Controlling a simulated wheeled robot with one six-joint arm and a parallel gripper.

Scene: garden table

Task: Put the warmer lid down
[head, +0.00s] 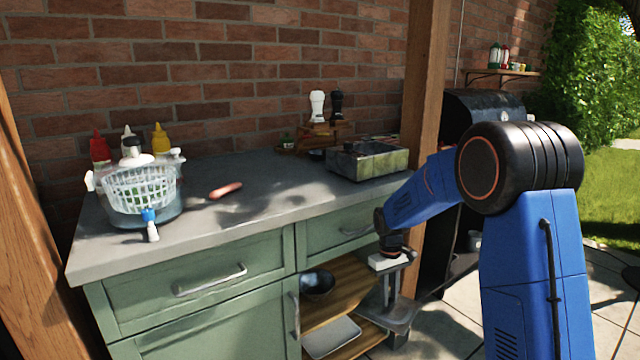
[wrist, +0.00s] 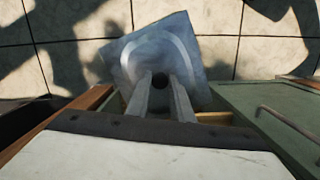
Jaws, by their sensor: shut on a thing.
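The warmer lid (wrist: 185,32) is a square grey metal plate with a small dark knob. In the wrist view my gripper (wrist: 162,92) is shut on that knob, one finger on each side. In the head view the lid (head: 400,318) hangs below my gripper (head: 392,287), low in front of the right end of the open shelves and below the counter top. A metal box (head: 372,164), which looks like the warmer, stands on the right end of the counter. Its inside is hard to make out.
The counter (head: 260,205) has bare room in its middle, beside a sausage (head: 226,189). A white basket (head: 142,190) and bottles stand at left. The open wooden shelves (head: 345,285) hold a dark bowl (head: 317,284) and a pale flat tray (head: 331,337). A wooden post (head: 424,90) rises at right.

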